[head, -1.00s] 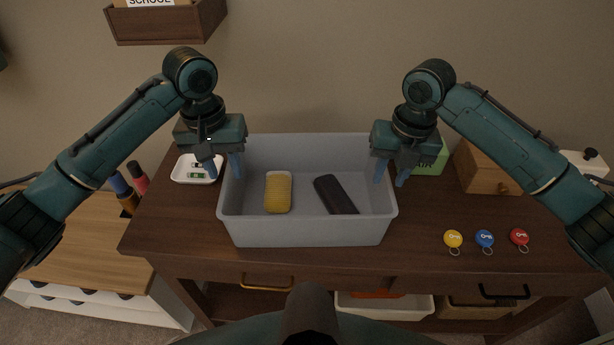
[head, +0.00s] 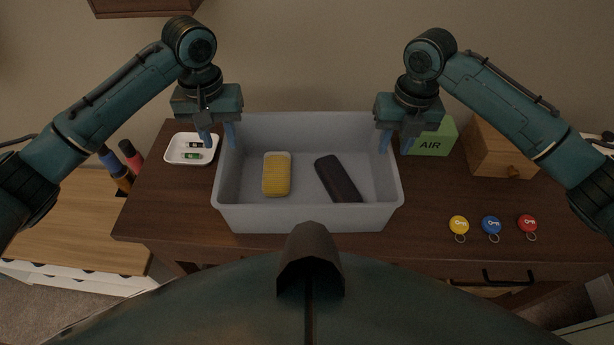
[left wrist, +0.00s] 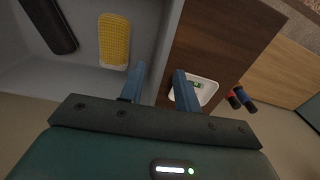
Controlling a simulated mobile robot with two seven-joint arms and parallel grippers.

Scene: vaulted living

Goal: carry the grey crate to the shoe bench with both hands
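The grey crate (head: 306,219) stands on the dark wooden table, holding a yellow sponge-like block (head: 276,175) and a dark oblong case (head: 338,178). My left gripper (head: 219,143) is at the crate's left wall, open, with one finger inside and one outside. The left wrist view shows the crate wall (left wrist: 163,62) between the parted fingers (left wrist: 160,84). My right gripper (head: 395,145) is at the right wall, fingers parted on either side of it. Fingertip contact with the walls cannot be made out. I cannot identify the shoe bench with certainty.
A white tray with batteries (head: 179,157) lies left of the crate. To the right are a green AIR box (head: 432,146), a wooden box (head: 492,158) and yellow, blue and red key tags (head: 491,226). A light wooden surface (head: 80,225) is lower left.

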